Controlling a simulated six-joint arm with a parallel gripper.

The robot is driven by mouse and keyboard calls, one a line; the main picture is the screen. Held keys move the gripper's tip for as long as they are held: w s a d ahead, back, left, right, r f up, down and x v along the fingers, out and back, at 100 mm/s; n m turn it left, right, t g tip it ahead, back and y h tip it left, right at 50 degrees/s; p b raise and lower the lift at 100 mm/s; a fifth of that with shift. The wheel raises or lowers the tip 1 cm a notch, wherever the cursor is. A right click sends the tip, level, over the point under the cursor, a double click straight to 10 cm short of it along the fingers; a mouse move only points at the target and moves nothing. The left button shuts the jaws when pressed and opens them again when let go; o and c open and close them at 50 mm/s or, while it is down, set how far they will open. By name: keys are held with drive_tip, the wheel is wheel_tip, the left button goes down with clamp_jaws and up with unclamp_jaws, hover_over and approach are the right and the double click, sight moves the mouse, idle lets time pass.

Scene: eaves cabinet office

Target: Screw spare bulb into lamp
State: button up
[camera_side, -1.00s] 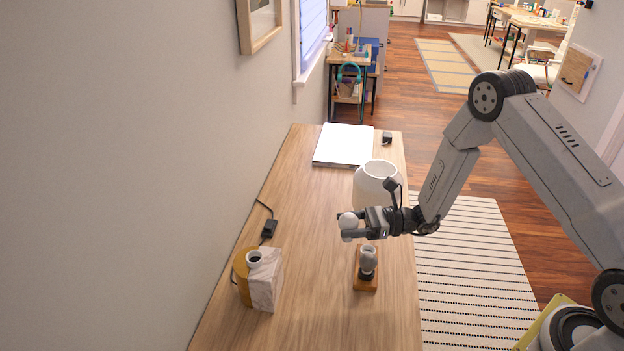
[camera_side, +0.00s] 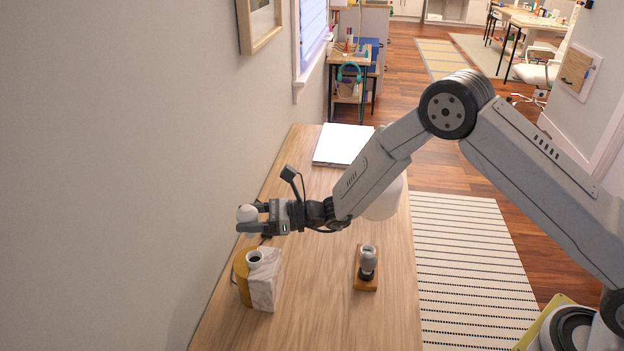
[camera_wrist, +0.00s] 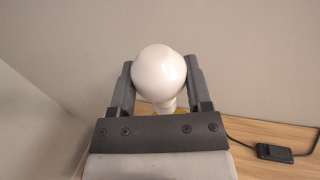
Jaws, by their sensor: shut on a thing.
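My gripper (camera_side: 254,220) is shut on a round white bulb (camera_side: 246,213). The wrist view shows the bulb (camera_wrist: 158,72) between both fingers, its narrower neck pointing away and down. The lamp base (camera_side: 265,282), part pale marble and part ochre, stands on the desk below the bulb. Its upright socket (camera_side: 254,257) is open and empty. The bulb is apart from the socket, above and slightly left of it in the side view. A greyish bulb (camera_side: 368,260) stands upright in a small wooden block (camera_side: 366,284) to the right.
A white rounded shade (camera_side: 386,203) is partly hidden behind my arm. A white flat item (camera_side: 342,144) lies at the desk's far end. The wall (camera_side: 150,180) is close on the left. A black adapter with a cord (camera_wrist: 274,152) lies on the desk. The front desk surface is clear.

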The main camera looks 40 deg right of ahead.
drive_tip(key=shift+f, duration=0.15)
idle(0.3)
drive_tip(key=shift+f, duration=2.7)
drive_tip(key=shift+f, duration=1.2)
drive_tip(key=o, duration=1)
drive_tip(key=shift+d, duration=0.15)
drive_tip(key=v, duration=0.7)
drive_tip(key=shift+s+d, duration=0.15)
drive_tip(key=shift+d, duration=0.1)
